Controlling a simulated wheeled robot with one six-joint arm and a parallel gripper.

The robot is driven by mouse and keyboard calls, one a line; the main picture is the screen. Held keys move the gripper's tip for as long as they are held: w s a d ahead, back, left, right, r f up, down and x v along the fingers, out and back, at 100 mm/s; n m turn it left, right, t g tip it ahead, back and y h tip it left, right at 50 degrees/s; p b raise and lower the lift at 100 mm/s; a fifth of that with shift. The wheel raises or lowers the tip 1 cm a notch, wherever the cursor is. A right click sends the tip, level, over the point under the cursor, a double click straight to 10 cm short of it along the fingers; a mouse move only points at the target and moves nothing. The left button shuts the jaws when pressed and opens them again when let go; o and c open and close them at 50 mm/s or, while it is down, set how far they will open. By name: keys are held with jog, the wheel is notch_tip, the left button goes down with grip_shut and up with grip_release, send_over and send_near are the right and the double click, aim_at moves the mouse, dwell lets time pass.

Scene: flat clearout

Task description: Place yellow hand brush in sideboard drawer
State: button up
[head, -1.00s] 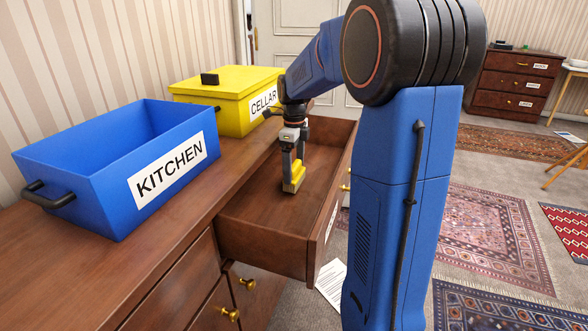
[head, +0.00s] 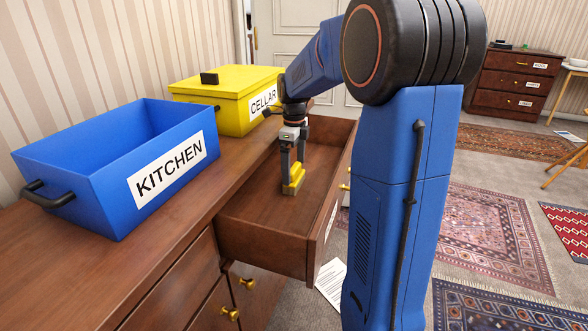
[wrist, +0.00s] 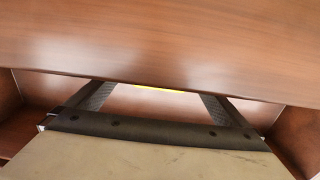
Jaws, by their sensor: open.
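The yellow hand brush (head: 294,180) is inside the open sideboard drawer (head: 262,243), low near the drawer floor. My gripper (head: 293,172) reaches down into the drawer with its fingers open on either side of the brush. I cannot tell whether the brush touches the floor or a finger. In the wrist view, a thin strip of the brush (wrist: 160,89) shows between the two spread fingers; the rest is hidden behind a wooden edge.
A blue KITCHEN crate (head: 75,192) and a lidded yellow CELLAR box (head: 225,95) stand on the sideboard top (head: 60,275). The rest of the drawer looks empty. Paper (head: 331,284) lies on the floor by the drawer.

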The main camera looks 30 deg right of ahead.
aim_at(294, 167)
notch_tip(294, 167, up, 11)
dwell(0.4)
dwell(0.4)
